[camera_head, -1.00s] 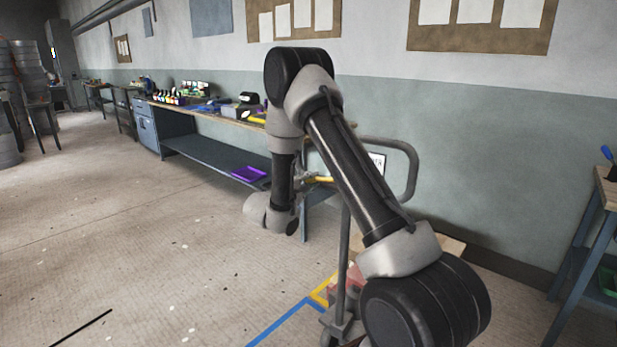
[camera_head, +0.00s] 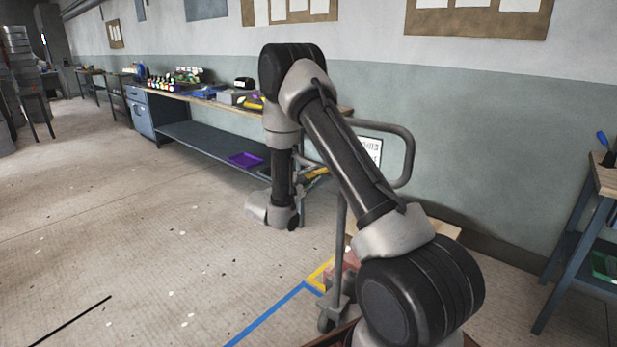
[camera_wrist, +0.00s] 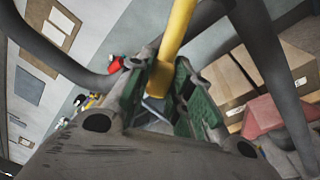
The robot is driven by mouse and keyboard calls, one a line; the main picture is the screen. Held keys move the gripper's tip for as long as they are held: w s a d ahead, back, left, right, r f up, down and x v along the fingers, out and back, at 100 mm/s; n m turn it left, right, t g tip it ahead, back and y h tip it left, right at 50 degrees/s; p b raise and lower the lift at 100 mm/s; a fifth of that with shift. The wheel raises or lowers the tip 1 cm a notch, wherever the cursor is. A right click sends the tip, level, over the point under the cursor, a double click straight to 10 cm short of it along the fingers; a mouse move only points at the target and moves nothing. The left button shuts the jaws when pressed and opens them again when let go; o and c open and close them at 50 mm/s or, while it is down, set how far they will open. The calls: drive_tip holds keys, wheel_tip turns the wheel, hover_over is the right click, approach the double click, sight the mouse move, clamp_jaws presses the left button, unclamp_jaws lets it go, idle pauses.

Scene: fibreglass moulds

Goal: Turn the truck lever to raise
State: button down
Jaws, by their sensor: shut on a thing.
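The truck lever is a yellow bar (camera_wrist: 180,30). In the wrist view it runs from the top edge down between the green-padded fingers of my gripper (camera_wrist: 170,95), which are shut on it. In the head view a short yellow piece of the lever (camera_head: 316,173) shows beside my forearm. My gripper is mostly hidden there behind my arm. The truck's grey tubular handle (camera_head: 411,160) stands upright to the right of my wrist, with a white sign behind it. The truck's lower part is partly covered by my arm.
Cardboard boxes (camera_wrist: 275,70) and a red block (camera_wrist: 268,115) lie beyond the gripper in the wrist view. A long workbench (camera_head: 215,150) stands along the wall behind my arm. Another bench (camera_head: 590,205) is at right. The floor at left is open, with blue and yellow tape lines.

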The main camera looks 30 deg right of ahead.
drive_tip(key=c, duration=1.3)
unclamp_jaws()
drive_tip(key=v, duration=1.2)
